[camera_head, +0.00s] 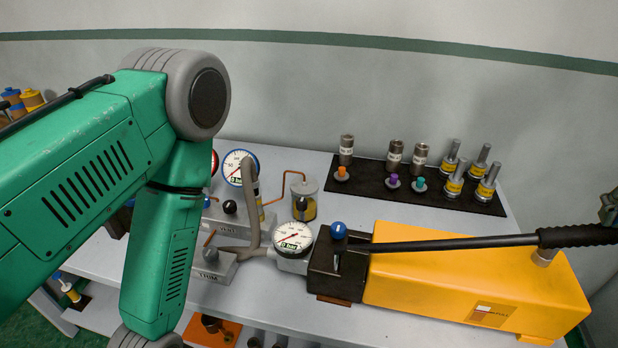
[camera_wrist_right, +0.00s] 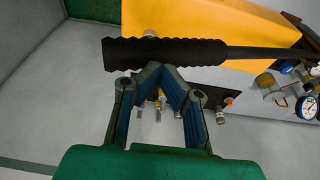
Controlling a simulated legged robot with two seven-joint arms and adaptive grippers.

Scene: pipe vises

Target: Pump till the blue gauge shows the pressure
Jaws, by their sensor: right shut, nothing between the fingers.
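The yellow hand pump (camera_head: 470,280) lies on the table at the right. Its black lever (camera_head: 450,243) runs nearly level above the body to a ribbed grip (camera_head: 578,236). My right gripper (camera_head: 608,212) is partly cut off at the right edge, close to the grip. In the right wrist view its fingers (camera_wrist_right: 162,70) are shut and empty, tips at the ribbed grip (camera_wrist_right: 165,52); whether they touch is unclear. The blue-rimmed gauge (camera_head: 240,167) stands at the back, partly behind a grey hose; its reading is too small to tell. My left gripper is out of view.
A white gauge (camera_head: 294,237) marked in bar and a blue knob (camera_head: 338,229) sit at the pump's front end. A black mat (camera_head: 370,171) with metal fittings lies behind the pump. My green left arm covers the table's left part.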

